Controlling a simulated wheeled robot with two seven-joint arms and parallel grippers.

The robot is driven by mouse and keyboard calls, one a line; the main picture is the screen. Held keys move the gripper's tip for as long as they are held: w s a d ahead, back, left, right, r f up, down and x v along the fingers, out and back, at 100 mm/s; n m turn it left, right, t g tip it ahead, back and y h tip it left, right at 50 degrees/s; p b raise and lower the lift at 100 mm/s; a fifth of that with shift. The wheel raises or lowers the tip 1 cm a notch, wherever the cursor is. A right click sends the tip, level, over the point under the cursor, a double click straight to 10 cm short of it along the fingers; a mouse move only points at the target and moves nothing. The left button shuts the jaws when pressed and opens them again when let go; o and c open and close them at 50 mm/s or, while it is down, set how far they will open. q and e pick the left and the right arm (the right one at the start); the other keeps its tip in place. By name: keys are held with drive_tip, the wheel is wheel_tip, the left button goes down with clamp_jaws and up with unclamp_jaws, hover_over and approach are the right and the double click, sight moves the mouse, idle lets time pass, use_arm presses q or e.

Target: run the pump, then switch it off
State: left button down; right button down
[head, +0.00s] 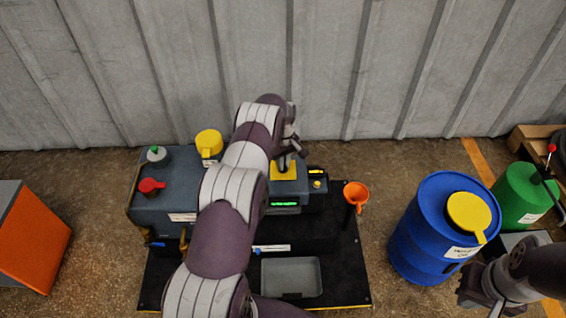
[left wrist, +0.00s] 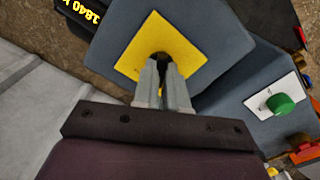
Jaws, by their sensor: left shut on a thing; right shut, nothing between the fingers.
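The pump unit (head: 180,183) is a grey housing on a black base. A yellow plate (head: 284,171) on its right block carries a small dark switch, mostly hidden by the fingers. My left gripper (head: 286,160) reaches down over this plate. In the left wrist view its fingers (left wrist: 162,78) are shut on the dark switch at the middle of the yellow plate (left wrist: 140,42). Below the plate a small display (head: 285,205) glows green. My right gripper (head: 480,298) is shut and empty at the lower right, by the blue drum.
A green knob (head: 155,153), a red handle (head: 150,186) and a yellow cap (head: 208,143) top the housing. An orange funnel (head: 356,193) stands right of it. A blue drum (head: 430,228) and green drum (head: 520,194) stand farther right. A grey tray (head: 291,278) lies in front.

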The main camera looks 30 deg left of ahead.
use_arm(q)
drive_tip(key=shift+n, duration=0.3)
drive_tip(key=c, duration=1.2)
unclamp_jaws()
wheel_tip(320, 180, up, 13)
drive_tip(key=p, duration=0.3)
drive_tip(key=shift+f, duration=0.15)
